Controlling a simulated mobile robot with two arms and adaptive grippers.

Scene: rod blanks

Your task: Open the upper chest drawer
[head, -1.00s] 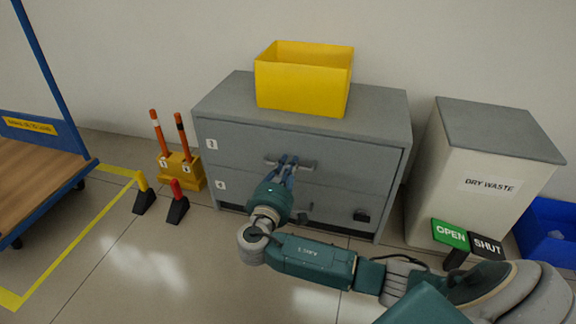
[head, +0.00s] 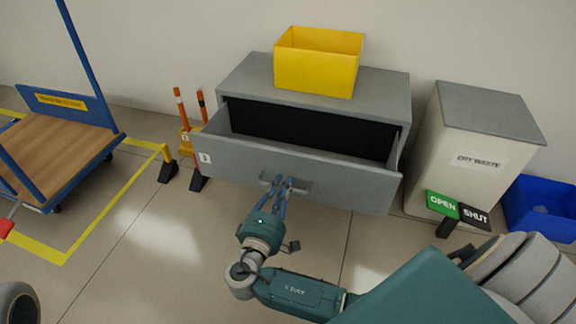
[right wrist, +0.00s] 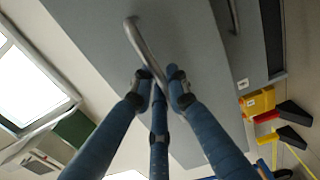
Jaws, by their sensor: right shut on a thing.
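The grey chest (head: 385,85) stands against the wall. Its upper drawer (head: 345,187) is pulled well out, with its dark inside showing from above; I see nothing in it. The lower drawer is hidden behind the upper one in the head view. My right gripper (head: 283,184) is shut on the bar handle (head: 304,188) of the upper drawer. In the right wrist view the fingers (right wrist: 160,82) close around one end of the curved metal handle (right wrist: 138,38). My left gripper is not in view.
A yellow bin (head: 318,66) stands on the chest. To the right are a dry waste bin (head: 470,165), OPEN (head: 442,204) and SHUT (head: 475,215) signs and a blue crate (head: 545,224). To the left are orange posts (head: 180,108) and a blue cart (head: 100,110). Floor in front is clear.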

